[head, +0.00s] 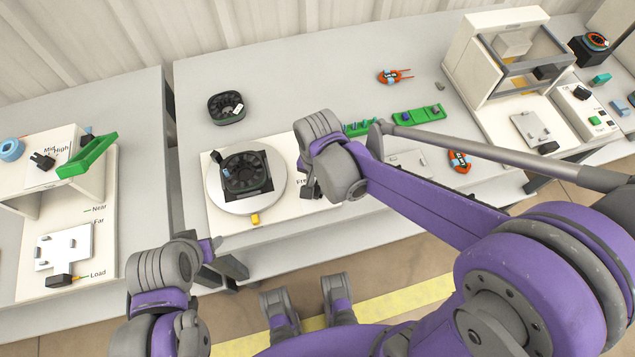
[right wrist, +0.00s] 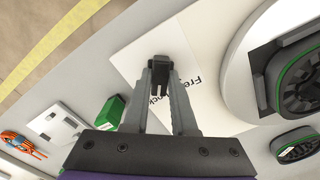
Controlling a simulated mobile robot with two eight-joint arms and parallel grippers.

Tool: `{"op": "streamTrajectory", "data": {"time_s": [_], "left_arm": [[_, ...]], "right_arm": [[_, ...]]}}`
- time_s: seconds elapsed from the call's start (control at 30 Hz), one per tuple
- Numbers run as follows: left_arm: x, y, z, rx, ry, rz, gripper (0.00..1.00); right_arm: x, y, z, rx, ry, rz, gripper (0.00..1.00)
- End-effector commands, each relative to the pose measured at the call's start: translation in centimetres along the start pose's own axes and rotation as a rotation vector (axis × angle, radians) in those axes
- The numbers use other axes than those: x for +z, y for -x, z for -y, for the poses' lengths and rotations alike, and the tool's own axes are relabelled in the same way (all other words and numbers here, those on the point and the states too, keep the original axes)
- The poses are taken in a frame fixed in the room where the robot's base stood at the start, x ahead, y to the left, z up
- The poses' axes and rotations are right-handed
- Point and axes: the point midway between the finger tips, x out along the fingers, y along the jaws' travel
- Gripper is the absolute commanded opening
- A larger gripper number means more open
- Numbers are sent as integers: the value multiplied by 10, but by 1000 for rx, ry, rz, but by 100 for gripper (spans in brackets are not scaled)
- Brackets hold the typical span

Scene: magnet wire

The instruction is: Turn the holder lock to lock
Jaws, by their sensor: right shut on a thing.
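The holder lock (right wrist: 167,70) is a small black handle on a white panel (right wrist: 128,58) with partly covered lettering, "Fre…" and "…ock". My right gripper (right wrist: 165,85) is shut on the lock, with a finger on each side of it. In the head view my right gripper (head: 309,188) is over the right part of the panel, and my wrist hides the lock. A round white holder (head: 272,194) left of it bears a black ring-shaped part (head: 244,173). My left gripper (head: 222,266) is at the bench's front edge, away from the lock; its jaw gap is unclear.
A yellow tab (head: 255,219) is at the holder's front. Another black ring part (head: 226,107) lies behind it. Green blocks (head: 418,114) and orange pliers (head: 394,76) lie at the back right. A labelled stand (head: 90,215) is on the left bench.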

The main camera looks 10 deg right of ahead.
Motion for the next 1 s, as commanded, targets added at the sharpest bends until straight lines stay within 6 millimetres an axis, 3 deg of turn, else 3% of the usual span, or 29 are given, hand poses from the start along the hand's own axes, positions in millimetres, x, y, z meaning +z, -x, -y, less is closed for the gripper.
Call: {"op": "streamTrajectory", "data": {"time_s": [0.17,0.2,0.33,0.7,1.0], "left_arm": [[0,0,0,0,0,0,55],[0,0,0,0,0,0,55],[0,0,0,0,0,0,55],[-1,1,0,0,0,0,55],[-7,12,0,0,0,-4,55]], "right_arm": [[-1,0,0,-1,-2,-1,0],[-1,0,0,-1,-1,-1,30],[0,0,0,0,-1,-1,54],[0,5,0,0,0,-1,55],[0,59,0,-1,1,-1,55]]}}
